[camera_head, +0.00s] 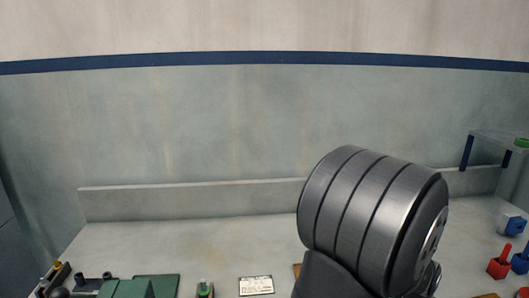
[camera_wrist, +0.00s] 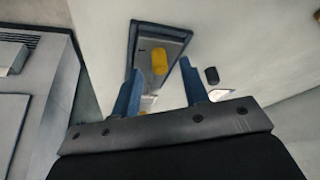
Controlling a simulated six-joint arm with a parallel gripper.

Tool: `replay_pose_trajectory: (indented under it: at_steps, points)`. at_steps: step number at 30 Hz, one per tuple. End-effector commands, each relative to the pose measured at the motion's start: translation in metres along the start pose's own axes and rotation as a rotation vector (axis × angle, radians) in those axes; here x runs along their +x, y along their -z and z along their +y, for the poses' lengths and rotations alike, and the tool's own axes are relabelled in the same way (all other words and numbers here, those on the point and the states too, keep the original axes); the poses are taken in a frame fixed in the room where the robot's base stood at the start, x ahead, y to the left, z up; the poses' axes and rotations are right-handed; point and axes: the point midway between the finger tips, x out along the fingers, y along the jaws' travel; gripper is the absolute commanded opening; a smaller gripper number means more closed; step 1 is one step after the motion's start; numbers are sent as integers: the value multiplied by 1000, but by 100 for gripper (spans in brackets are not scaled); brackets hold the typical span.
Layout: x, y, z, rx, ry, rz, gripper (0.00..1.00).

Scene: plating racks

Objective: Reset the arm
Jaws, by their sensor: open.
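My gripper (camera_wrist: 160,67) shows in the wrist view as two blue fingers standing apart on a dark bar. It is open, and nothing is held between the fingers. Beyond the fingertips, a yellow piece (camera_wrist: 159,62) shows against a dark-edged grey tray or panel (camera_wrist: 172,34); I cannot tell how far it is from the fingers. In the head view, a large dark ribbed part of my own arm fills the lower right middle and hides the bench behind it. My gripper's fingers do not show there.
In the head view, green and black parts (camera_head: 156,284) stand at the lower left and a label card (camera_head: 256,286) lies front centre. Red (camera_head: 499,267) and blue (camera_head: 515,226) pieces stand at right, below a small raised shelf (camera_head: 497,139). A dark cylinder (camera_wrist: 211,75) shows in the wrist view.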

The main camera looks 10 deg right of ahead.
Motion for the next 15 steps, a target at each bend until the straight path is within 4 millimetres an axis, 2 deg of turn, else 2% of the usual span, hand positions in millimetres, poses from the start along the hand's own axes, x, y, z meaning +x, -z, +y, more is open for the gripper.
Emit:
replay_pose_trajectory:
  at_steps: [3, 9, 15]
  points:
    - [18, 0, 0, 0, 0, -2, 41]
    - [-10, 12, 0, 0, 0, 3, 41]
    - [-22, 16, 0, 0, 1, 2, 41]
